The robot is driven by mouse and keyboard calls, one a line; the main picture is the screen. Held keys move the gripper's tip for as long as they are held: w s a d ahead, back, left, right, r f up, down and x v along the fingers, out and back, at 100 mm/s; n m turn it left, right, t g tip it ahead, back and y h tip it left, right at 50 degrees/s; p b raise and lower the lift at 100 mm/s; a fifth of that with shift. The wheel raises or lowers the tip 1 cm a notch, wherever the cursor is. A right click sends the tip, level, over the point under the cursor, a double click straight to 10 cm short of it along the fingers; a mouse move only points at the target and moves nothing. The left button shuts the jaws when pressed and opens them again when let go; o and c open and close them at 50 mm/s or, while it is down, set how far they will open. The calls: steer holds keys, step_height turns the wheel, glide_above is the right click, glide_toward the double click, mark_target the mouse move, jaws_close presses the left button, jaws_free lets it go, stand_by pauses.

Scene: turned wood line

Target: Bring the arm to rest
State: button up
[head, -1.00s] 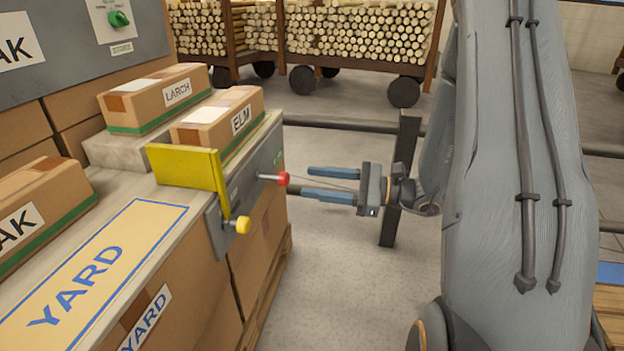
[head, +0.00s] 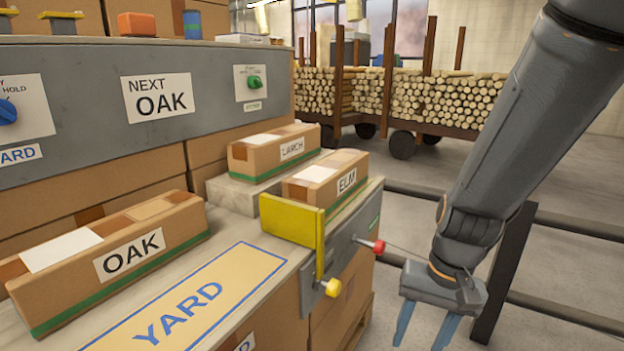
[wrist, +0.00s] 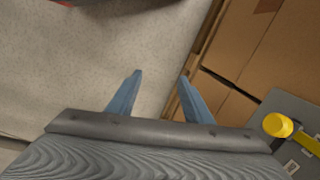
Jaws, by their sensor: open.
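My gripper (head: 426,333) is open and empty, with its two blue fingers spread and pointing down in the head view. It hangs to the right of the bench end, apart from the red-knobbed rod (head: 372,247) and the yellow knob (head: 330,288). My arm comes down to it from the upper right. In the wrist view my gripper (wrist: 160,90) has bare floor and the side of stacked cartons between and beyond its fingers. The fingertips are cut off at the bottom of the head view.
The OAK box (head: 110,255), LARCH box (head: 272,150) and ELM box (head: 325,180) lie on the bench to the left. A yellow plate (head: 290,225) stands at the bench edge. A dark rail post (head: 505,265) is close behind my gripper. Log carts (head: 400,100) stand farther back.

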steer(key=w+r+n+t+h, duration=0.2)
steer(key=w+r+n+t, duration=0.1)
steer(key=n, duration=0.1)
steer(key=s+a+r+n+g+y+p, duration=0.1)
steer(key=s+a+r+n, duration=0.1)
steer(key=s+a+r, duration=0.35)
steer(key=s+a+r+n+g+p, duration=0.1)
steer(key=s+a+r+n, duration=0.1)
steer(key=s+a, duration=0.5)
steer(key=s+a+r+n+g+y+p, duration=0.15)
steer(key=s+a+r, duration=0.25)
steer(key=a, duration=0.4)
steer(key=d+r+m+h+p, duration=0.1)
steer(key=d+r+m+p, duration=0.2)
steer(key=d+r+p, duration=0.7)
steer(key=d+r+m+h+p, duration=0.1)
steer(key=d+r+m+p, duration=0.2)
steer(key=d+r+p, duration=0.7)
step_height(320, 180, up, 8)
steer(key=p, duration=1.6)
steer(key=shift+d+f+t, duration=0.15)
steer(key=shift+f+t, duration=0.1)
steer(key=shift+t, duration=0.1)
